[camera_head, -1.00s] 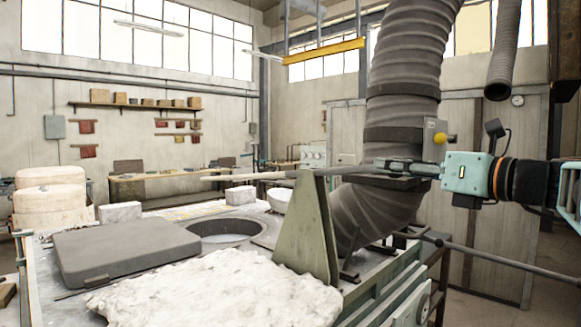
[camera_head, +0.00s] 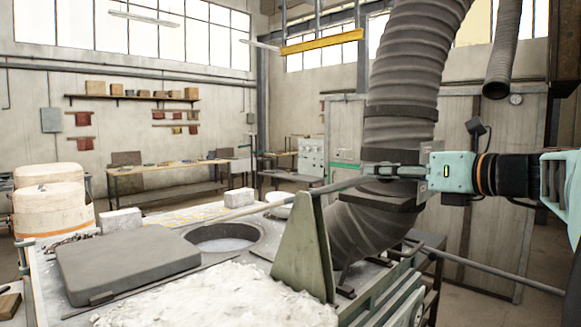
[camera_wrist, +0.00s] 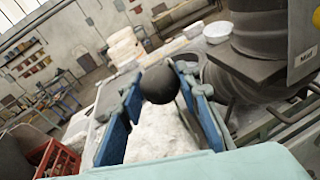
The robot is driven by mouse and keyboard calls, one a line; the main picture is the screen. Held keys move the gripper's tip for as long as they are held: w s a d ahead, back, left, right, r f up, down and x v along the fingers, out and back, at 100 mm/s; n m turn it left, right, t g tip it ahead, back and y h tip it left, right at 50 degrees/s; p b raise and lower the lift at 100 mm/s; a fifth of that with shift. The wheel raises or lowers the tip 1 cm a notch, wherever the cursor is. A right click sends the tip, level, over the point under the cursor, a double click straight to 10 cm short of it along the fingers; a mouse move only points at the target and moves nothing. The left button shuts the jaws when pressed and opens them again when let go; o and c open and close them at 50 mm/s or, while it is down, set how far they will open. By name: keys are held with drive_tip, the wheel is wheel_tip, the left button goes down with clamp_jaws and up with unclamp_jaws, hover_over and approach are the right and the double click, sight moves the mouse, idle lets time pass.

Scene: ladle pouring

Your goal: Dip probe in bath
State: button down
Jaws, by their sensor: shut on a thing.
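The probe (camera_head: 270,204) is a long thin grey rod. It runs left from my gripper (camera_head: 385,170), sloping down, past the top of a triangular green-grey plate (camera_head: 303,255). Its far end is over or near the back rim of the bath (camera_head: 224,245), a round opening with a pale grey surface inside. I cannot tell whether the tip touches anything. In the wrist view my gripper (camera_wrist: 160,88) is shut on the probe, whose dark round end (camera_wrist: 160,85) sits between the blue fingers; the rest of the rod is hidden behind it.
A thick grey ribbed duct (camera_head: 402,95) stands close to my gripper. A dark flat lid (camera_head: 125,265) lies left of the bath, and a rough white mass (camera_head: 215,305) lies in front. White blocks (camera_head: 120,220) stand behind. A lower rod (camera_head: 490,266) sticks out to the right.

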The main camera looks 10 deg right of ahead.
drive_tip(key=shift+w+a+r+p, duration=0.25)
drive_tip(key=shift+w+r+p, duration=0.1)
drive_tip(key=shift+r+p, duration=0.45)
drive_tip(key=shift+w+a+r+p, duration=0.2)
drive_tip(key=shift+w+r+p, duration=0.15)
drive_tip(key=shift+r+p, duration=0.45)
drive_tip(key=shift+w+a+r+p, duration=0.3)
drive_tip(key=shift+r+p, duration=0.2)
drive_tip(key=shift+r, duration=0.5)
drive_tip(key=c, duration=1.7)
unclamp_jaws()
drive_tip(key=shift+o, duration=1.3)
drive_tip(key=shift+f, duration=0.1)
wheel_tip(320, 180, up, 10)
drive_tip(key=shift+d, duration=0.1)
